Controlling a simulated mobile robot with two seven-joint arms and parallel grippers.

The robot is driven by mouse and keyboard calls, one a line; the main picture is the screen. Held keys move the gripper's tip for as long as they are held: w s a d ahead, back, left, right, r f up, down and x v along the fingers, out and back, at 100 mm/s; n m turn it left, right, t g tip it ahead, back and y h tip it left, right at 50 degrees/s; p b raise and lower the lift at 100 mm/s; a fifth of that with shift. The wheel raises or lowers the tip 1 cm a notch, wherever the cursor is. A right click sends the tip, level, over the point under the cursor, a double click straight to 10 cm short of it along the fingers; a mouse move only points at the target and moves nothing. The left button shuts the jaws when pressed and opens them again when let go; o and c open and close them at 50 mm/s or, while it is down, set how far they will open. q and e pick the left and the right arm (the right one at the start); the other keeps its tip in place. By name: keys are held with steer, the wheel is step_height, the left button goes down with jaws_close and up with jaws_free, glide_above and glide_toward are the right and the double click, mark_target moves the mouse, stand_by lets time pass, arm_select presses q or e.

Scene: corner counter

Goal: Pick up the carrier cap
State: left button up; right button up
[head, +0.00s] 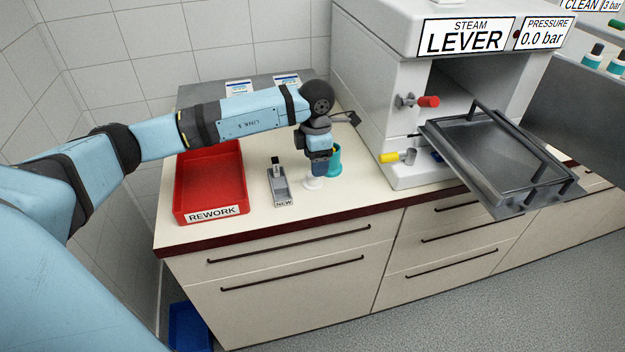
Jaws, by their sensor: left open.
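My left gripper (318,172) points straight down over the counter, in front of the steam unit. Its jaws are open, but small and partly merged with what is behind them. A small white round piece (313,184) sits on the counter right under the fingertips; it may be the carrier cap, but I cannot tell for sure. A teal cup (336,161) stands just behind and right of the gripper, partly hidden by it. I cannot tell whether the fingers touch either one. My right gripper is not in view.
A red REWORK tray (208,150) and a narrow grey NEW holder (281,187) with a dark-topped item stand to the left. The steam unit (390,90) stands right, its open tray door (500,150) jutting forward. The counter's front strip is clear.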

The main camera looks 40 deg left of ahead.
mark_target(312, 179)
arm_select(q)
steer(key=f, duration=0.5)
steer(key=shift+s+a+f, duration=0.1)
steer(key=shift+s+a, duration=0.15)
steer(key=shift+s, duration=0.05)
steer(key=c, duration=1.1)
steer(key=shift+o, duration=0.2)
